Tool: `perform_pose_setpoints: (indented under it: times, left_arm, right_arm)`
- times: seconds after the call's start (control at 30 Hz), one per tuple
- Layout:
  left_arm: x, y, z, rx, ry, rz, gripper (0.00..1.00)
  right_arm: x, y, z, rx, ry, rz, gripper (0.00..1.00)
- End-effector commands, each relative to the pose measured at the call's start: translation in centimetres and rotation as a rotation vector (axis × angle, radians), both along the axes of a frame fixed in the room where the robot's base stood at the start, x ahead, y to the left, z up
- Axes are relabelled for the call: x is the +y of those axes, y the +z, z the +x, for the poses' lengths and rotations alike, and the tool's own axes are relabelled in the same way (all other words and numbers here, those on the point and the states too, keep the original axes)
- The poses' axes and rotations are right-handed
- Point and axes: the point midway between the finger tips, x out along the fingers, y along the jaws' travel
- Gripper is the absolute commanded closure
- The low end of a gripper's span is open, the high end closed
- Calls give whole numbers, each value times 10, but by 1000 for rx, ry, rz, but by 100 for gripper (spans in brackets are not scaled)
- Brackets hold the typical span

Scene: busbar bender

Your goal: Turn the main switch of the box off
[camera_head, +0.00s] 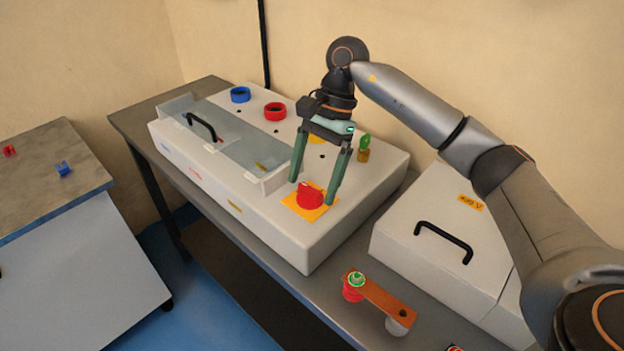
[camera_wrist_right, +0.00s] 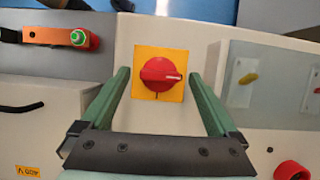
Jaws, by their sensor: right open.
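The main switch (camera_head: 309,196) is a red rotary knob on a yellow square plate (camera_head: 293,207), at the front right of the white box's top (camera_head: 320,240). It also shows in the right wrist view (camera_wrist_right: 160,74), centred between the fingers, its pale mark pointing right in that view. My right gripper (camera_head: 313,194) is open, with its green fingers pointing down on either side of the knob. In the wrist view the fingers of my right gripper (camera_wrist_right: 162,85) stand apart from the knob with a gap on both sides. My left gripper is not in view.
A clear lid with a black handle (camera_head: 201,127) covers part of the box. Blue (camera_head: 240,94) and red (camera_head: 275,111) rings and a green key-like part (camera_head: 364,142) sit on top. A white case (camera_head: 440,240) and an orange bar with buttons (camera_head: 380,297) stand to the right.

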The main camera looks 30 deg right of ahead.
Motion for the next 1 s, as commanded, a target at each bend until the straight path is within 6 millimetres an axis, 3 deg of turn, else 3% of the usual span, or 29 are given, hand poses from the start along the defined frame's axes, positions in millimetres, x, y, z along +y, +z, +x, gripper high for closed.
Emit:
perform_pose_setpoints:
  times: [0.33, 0.5, 0.7, 1.0]
  left_arm:
    - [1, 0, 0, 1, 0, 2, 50]
    - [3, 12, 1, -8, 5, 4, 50]
    - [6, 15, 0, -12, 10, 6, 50]
    - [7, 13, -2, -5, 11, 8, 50]
  right_arm:
    - [-25, 67, 10, -6, -2, 2, 5]
    - [-36, 96, 13, -4, -1, 0, 5]
    - [-42, 110, 15, -2, 1, 2, 5]
    - [-43, 111, 16, -2, 1, 2, 5]
